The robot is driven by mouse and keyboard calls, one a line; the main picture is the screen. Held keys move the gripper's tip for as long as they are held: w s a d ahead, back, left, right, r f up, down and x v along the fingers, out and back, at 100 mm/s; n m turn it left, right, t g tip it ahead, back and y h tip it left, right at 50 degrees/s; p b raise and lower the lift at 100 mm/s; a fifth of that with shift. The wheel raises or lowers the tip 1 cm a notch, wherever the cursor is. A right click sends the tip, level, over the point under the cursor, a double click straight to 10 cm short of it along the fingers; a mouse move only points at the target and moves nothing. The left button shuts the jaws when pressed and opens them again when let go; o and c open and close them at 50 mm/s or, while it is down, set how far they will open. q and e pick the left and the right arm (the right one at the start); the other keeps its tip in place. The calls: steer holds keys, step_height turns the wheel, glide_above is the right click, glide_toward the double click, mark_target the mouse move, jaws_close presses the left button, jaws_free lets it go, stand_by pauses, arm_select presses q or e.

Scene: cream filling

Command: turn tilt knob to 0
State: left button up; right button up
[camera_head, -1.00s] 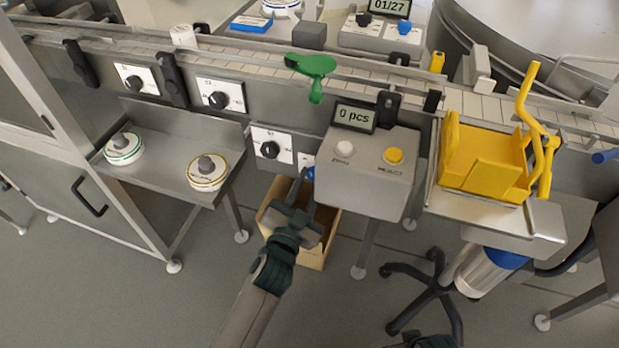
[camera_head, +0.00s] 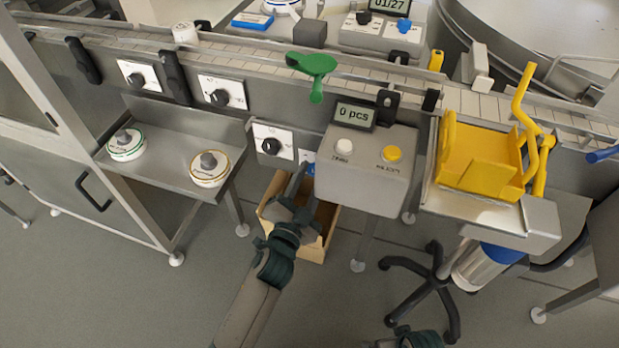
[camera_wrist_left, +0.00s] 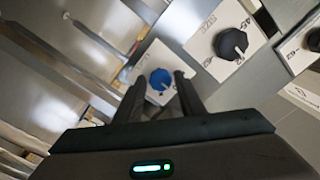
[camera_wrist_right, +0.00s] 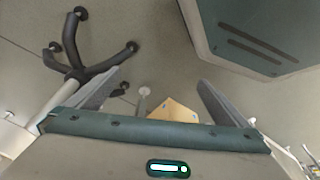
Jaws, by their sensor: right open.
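A small blue knob (camera_head: 310,168) on a white plate sits low on the machine front, left of the grey control box. In the left wrist view the blue knob (camera_wrist_left: 160,79) appears between my left fingertips, its label unreadable. My left gripper (camera_head: 303,180) is open, with a finger on each side of the knob in the left wrist view (camera_wrist_left: 161,78); I cannot tell whether they touch it. A larger black knob (camera_wrist_left: 230,43) with a scale sits beside it. My right gripper (camera_wrist_right: 158,85) is open and empty, low over the floor.
The grey control box (camera_head: 366,178) reads "0 pcs" and stands just right of my left gripper. A cardboard box (camera_head: 318,245) is below. A steel shelf (camera_head: 178,148) holds two round pieces at left. A black wheeled stool base (camera_head: 433,280) is at lower right.

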arm_select(q)
steer(key=shift+o, duration=0.5)
steer(key=shift+s, duration=0.1)
steer(key=shift+s+a, duration=0.2)
steer(key=shift+s, duration=0.3)
steer(key=b+v, duration=0.1)
steer(key=v, duration=1.5)
arm_select(e)
steer(key=shift+w+v, duration=0.15)
steer(key=shift+v, duration=0.75)
steer(key=shift+w+v, duration=0.15)
steer(key=shift+v, duration=0.75)
arm_select(q)
steer(key=shift+s, duration=0.1)
arm_select(e)
steer(key=shift+s+f, duration=0.1)
steer(key=shift+s, duration=0.1)
